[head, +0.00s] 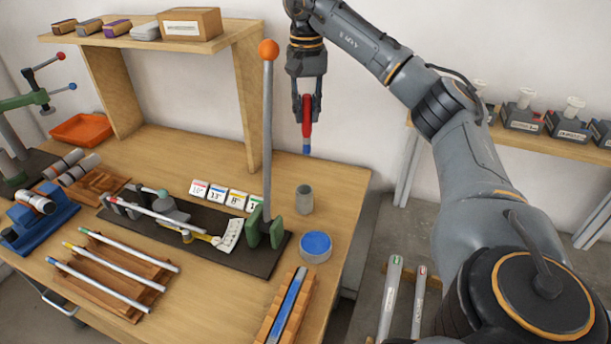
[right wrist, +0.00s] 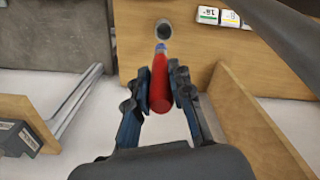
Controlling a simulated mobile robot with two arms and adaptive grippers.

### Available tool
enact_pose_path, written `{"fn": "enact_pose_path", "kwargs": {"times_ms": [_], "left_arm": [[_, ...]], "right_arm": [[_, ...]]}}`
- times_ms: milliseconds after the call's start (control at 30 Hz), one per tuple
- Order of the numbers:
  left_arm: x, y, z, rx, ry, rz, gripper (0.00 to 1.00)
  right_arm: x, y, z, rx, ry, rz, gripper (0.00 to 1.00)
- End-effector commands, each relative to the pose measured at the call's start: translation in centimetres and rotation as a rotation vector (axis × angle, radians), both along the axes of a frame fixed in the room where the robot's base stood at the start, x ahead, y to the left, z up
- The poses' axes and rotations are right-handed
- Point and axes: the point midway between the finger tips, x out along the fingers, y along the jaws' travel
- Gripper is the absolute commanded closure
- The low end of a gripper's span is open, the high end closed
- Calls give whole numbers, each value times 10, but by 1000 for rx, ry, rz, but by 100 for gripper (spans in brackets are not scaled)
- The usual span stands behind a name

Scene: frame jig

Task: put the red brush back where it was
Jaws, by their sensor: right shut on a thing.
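The red brush (head: 307,107) is held by my right gripper (head: 307,118), upright with its blue tip down. The right wrist view also shows the brush (right wrist: 160,84) between the fingers of my right gripper (right wrist: 161,88). A small grey cup (head: 305,201) stands on the bench, below the brush in the head view and clear of its tip. In the right wrist view the cup's dark round opening (right wrist: 164,30) shows just beyond the tip. My left gripper is in neither view.
A tall lever with an orange knob (head: 268,50) rises left of the brush. A blue-topped round tin (head: 315,246) stands in front of the cup. Number cards (head: 218,196) lie left of it. The wooden bench (head: 345,180) ends just right of the cup. A shelf (head: 235,32) stands behind.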

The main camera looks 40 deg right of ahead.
Motion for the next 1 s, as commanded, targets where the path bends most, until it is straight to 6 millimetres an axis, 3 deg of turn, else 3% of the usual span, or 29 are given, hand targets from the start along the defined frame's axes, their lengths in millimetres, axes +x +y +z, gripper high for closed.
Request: {"fn": "enact_pose_path", "kwargs": {"times_ms": [33,167,267,433,600,1000], "left_arm": [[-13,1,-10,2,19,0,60],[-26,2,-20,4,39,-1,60],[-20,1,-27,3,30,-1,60],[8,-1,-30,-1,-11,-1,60],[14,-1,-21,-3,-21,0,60],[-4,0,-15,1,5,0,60]], "right_arm": [[0,1,-20,1,6,3,100],[0,1,-50,0,5,4,100],[1,2,-73,2,5,6,100],[0,1,-111,1,6,3,100],[0,1,-141,-1,3,2,100],[1,1,-185,0,3,3,100]]}}
